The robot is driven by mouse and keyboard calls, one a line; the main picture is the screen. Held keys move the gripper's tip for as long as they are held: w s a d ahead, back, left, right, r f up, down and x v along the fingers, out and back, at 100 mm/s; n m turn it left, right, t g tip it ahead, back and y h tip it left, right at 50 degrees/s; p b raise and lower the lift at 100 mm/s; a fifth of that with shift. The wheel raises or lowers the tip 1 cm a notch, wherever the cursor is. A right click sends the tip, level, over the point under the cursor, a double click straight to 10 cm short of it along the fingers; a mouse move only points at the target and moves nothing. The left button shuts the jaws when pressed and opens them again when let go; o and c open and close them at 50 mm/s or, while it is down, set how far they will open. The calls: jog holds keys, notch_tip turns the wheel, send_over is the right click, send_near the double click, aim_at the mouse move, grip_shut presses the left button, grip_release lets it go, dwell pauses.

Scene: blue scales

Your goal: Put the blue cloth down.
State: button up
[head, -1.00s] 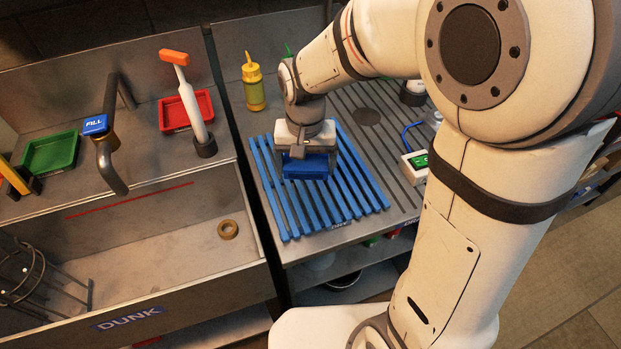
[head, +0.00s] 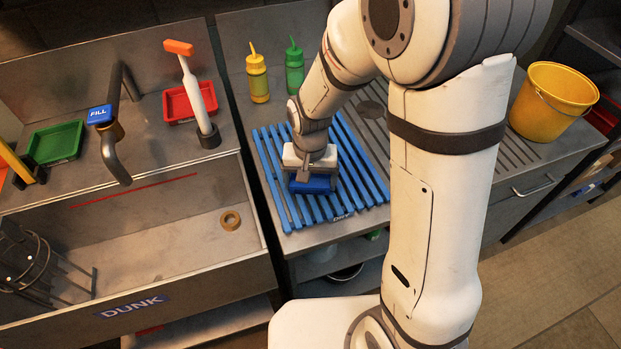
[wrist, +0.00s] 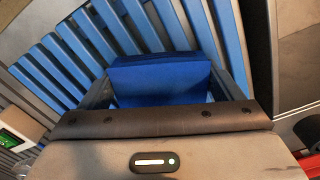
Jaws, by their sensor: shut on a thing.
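The blue cloth (head: 312,185) is a dark blue folded block at the end of my gripper (head: 310,178), over the blue slatted rack (head: 363,170). In the wrist view the cloth (wrist: 162,80) sits between the two fingers of my gripper (wrist: 165,92), which is shut on it. The slats (wrist: 70,50) of the rack lie behind and below the cloth. I cannot tell whether the cloth touches the slats. My gripper hides part of the cloth's top in the head view.
A yellow bottle (head: 257,78) and a green bottle (head: 294,68) stand behind the rack. Left are the sink (head: 160,235) with a brown ring (head: 230,220), a tap (head: 112,140), a white-handled brush (head: 195,95), and red (head: 178,108) and green (head: 56,143) trays. A yellow bucket (head: 552,100) stands right.

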jog(key=o, duration=0.7)
notch_tip(320, 180, up, 12)
jog(key=s+d+r+n+t, duration=0.1)
jog(key=s+d+r+t, duration=0.2)
jog(key=s+d, duration=0.9)
notch_tip(320, 180, up, 2)
jog(key=shift+d+r, duration=0.1)
jog(key=shift+d, duration=0.05)
